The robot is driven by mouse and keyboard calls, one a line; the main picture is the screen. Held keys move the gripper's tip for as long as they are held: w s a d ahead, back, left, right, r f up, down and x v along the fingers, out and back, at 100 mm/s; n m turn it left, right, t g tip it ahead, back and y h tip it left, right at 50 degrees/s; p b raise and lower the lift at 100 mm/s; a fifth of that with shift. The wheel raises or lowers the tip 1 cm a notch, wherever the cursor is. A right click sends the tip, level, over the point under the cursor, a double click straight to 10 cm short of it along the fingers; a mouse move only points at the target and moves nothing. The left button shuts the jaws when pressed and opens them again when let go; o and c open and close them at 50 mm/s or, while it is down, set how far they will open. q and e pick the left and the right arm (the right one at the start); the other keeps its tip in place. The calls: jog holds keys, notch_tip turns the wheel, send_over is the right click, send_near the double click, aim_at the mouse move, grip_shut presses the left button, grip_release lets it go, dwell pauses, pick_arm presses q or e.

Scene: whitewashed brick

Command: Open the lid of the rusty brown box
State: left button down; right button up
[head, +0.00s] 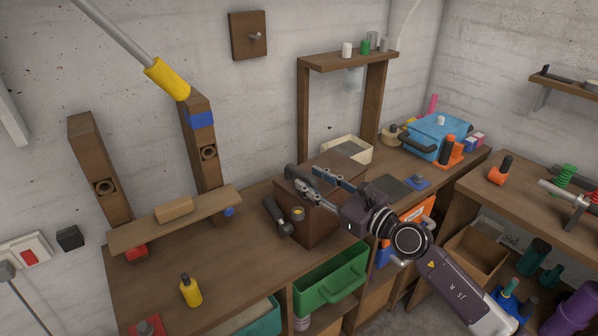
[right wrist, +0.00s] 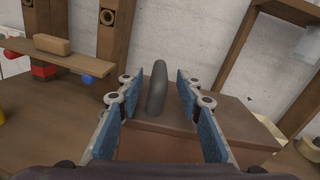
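The rusty brown box (head: 312,224) stands on the wooden workbench, below and around my right gripper in the head view. Its flat brown top (right wrist: 224,125) shows beneath the fingers in the right wrist view, and the lid looks shut. My right gripper (head: 314,178) is over the box top with its blue-padded fingers apart. A dark grey rounded bar (right wrist: 157,88) stands between the fingers in the right wrist view, with gaps on both sides. I cannot tell whether it is fixed to the lid. My left gripper is not in view.
A dark-handled tool (head: 276,214) lies beside the box's left side. A wooden post frame (head: 303,105) and a cream bin (head: 348,149) stand behind. A yellow bottle (head: 190,290) is at the front left. A green bin (head: 330,283) sits below the bench top.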

jog(key=x, duration=0.4)
jog(key=shift+w+a, duration=0.25)
jog(key=shift+a, duration=0.05)
jog(key=shift+c, duration=0.2)
grip_shut()
